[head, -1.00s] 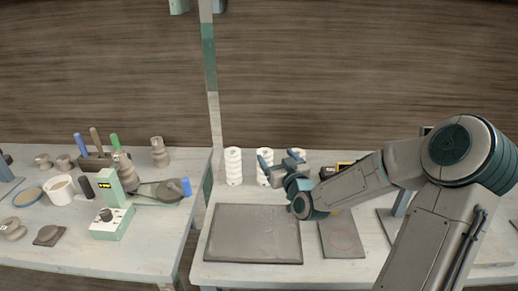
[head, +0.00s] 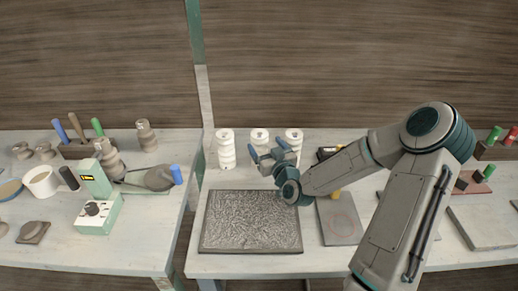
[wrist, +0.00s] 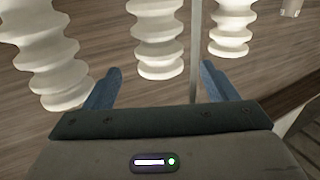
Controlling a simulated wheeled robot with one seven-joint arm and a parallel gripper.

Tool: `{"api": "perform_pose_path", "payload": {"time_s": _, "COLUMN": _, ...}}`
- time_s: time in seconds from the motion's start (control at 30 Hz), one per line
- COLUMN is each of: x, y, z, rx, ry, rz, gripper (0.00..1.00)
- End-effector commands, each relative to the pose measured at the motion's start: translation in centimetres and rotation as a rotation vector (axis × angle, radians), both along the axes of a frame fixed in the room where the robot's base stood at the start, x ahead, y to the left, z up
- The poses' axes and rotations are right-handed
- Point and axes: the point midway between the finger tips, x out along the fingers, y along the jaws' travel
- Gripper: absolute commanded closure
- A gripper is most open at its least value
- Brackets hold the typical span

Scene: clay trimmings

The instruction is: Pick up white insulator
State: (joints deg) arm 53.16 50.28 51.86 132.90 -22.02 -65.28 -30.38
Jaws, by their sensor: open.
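Three white ribbed insulators stand in a row at the back of the right table: left (head: 226,152), middle (head: 260,136) and right (head: 294,137). My gripper (head: 266,151) is open and empty in front of the middle one, hiding part of it and of the right one. In the wrist view, the middle insulator (wrist: 158,38) appears between my two blue fingers (wrist: 160,73). The left (wrist: 45,55) and right (wrist: 232,28) ones show outside the fingers. I cannot tell how far the fingers are from the middle insulator.
A dark textured slab (head: 250,222) lies in front of the insulators, with a smaller grey board (head: 339,221) beside it. A gap separates the left table, which holds a green scale (head: 97,200), a white cup (head: 40,181) and tools. An upright post (head: 197,60) rises behind.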

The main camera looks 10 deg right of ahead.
Motion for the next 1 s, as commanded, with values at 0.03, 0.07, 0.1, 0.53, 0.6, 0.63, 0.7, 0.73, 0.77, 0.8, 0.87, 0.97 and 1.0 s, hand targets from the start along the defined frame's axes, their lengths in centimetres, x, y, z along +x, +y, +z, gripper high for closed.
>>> {"api": "perform_pose_path", "payload": {"time_s": 0.03, "x": 0.1, "y": 0.1, "z": -0.6, "rx": 0.003, "ry": 0.003, "rz": 0.0, "gripper": 0.21}}
{"api": "perform_pose_path", "payload": {"time_s": 0.07, "x": 0.7, "y": 0.2, "z": -0.2, "rx": 0.001, "ry": -0.001, "rz": 0.0, "gripper": 0.21}}
{"api": "perform_pose_path", "payload": {"time_s": 0.1, "x": 1.3, "y": 0.3, "z": -0.2, "rx": 0.001, "ry": -0.002, "rz": 0.0, "gripper": 0.21}}
{"api": "perform_pose_path", "payload": {"time_s": 0.53, "x": 5.3, "y": 1.1, "z": -0.2, "rx": 0.002, "ry": 0.0, "rz": -0.001, "gripper": 0.21}}
{"api": "perform_pose_path", "payload": {"time_s": 0.6, "x": 6.2, "y": 1.2, "z": -0.2, "rx": 0.001, "ry": 0.0, "rz": -0.001, "gripper": 0.21}}
{"api": "perform_pose_path", "payload": {"time_s": 0.63, "x": 6.5, "y": 1.3, "z": -0.2, "rx": 0.001, "ry": -0.001, "rz": -0.001, "gripper": 0.21}}
{"api": "perform_pose_path", "payload": {"time_s": 0.7, "x": 7.0, "y": 1.4, "z": -0.2, "rx": 0.001, "ry": 0.0, "rz": 0.0, "gripper": 0.21}}
{"api": "perform_pose_path", "payload": {"time_s": 0.73, "x": 7.2, "y": 1.5, "z": -0.3, "rx": 0.001, "ry": 0.001, "rz": 0.0, "gripper": 0.21}}
{"api": "perform_pose_path", "payload": {"time_s": 0.77, "x": 7.3, "y": 1.5, "z": -0.3, "rx": 0.001, "ry": 0.001, "rz": 0.0, "gripper": 0.21}}
{"api": "perform_pose_path", "payload": {"time_s": 0.8, "x": 7.4, "y": 1.5, "z": -0.3, "rx": 0.0, "ry": 0.001, "rz": 0.0, "gripper": 0.21}}
{"api": "perform_pose_path", "payload": {"time_s": 0.87, "x": 7.4, "y": 1.4, "z": -0.3, "rx": 0.0, "ry": 0.001, "rz": -0.001, "gripper": 0.21}}
{"api": "perform_pose_path", "payload": {"time_s": 0.97, "x": 7.4, "y": 1.4, "z": -0.3, "rx": -0.001, "ry": 0.001, "rz": -0.001, "gripper": 0.21}}
{"api": "perform_pose_path", "payload": {"time_s": 1.0, "x": 7.4, "y": 1.4, "z": -0.3, "rx": -0.001, "ry": 0.001, "rz": -0.001, "gripper": 0.21}}
